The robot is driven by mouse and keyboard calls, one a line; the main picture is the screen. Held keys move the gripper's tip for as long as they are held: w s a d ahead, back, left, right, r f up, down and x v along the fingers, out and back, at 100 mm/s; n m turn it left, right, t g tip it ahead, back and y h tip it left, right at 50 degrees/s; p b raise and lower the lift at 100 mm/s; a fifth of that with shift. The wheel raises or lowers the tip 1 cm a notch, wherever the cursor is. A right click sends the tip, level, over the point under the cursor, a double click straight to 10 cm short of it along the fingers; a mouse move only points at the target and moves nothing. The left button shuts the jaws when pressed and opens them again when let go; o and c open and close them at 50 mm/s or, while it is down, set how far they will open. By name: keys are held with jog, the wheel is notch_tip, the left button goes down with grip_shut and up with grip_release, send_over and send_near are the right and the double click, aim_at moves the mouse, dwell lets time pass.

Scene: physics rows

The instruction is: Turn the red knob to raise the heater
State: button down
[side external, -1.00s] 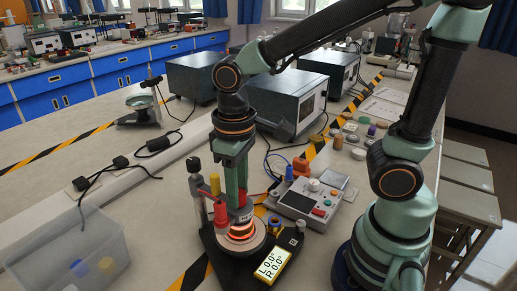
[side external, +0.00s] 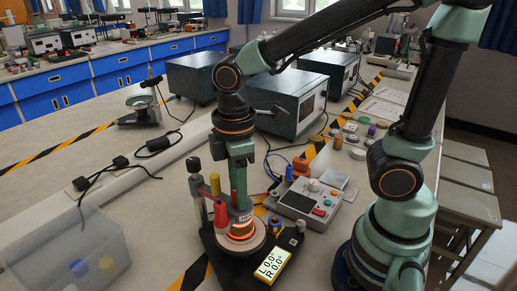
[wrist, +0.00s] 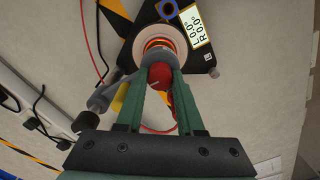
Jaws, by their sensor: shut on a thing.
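The red knob (wrist: 159,77) shows between my fingertips in the wrist view, just in front of the glowing heater (wrist: 158,45). My gripper is shut on the red knob; in the side view the fingers mostly hide that grip. A display (side external: 272,267) on the base reads L 0.0° and R 0.0°.
A grey cylinder with a black top (side external: 196,185) and a yellow post (side external: 215,183) stand close to the left of my fingers. A control box (side external: 305,203) sits to the right. A clear bin (side external: 75,250) is at the front left.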

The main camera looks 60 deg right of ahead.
dwell(0.4)
jog(key=c, duration=0.5)
grip_release()
notch_tip(320, 180, up, 12)
jog(key=shift+r, duration=0.1)
jog(key=d+f+m+t, duration=0.1)
jog(key=d+m+t, duration=0.1)
jog(key=d+m, duration=0.1)
jog(key=w+d+f+m+t, duration=0.1)
jog(key=d+f+m, duration=0.1)
jog(key=d+m, duration=0.1)
jog(key=d+f+m+t, duration=0.1)
jog(key=d+m+t, duration=0.1)
jog(key=d+m, duration=0.2)
jog(key=shift+w+f+m+t, duration=0.3)
jog(key=shift+f+m, duration=0.1)
jog(key=shift+m, duration=0.1)
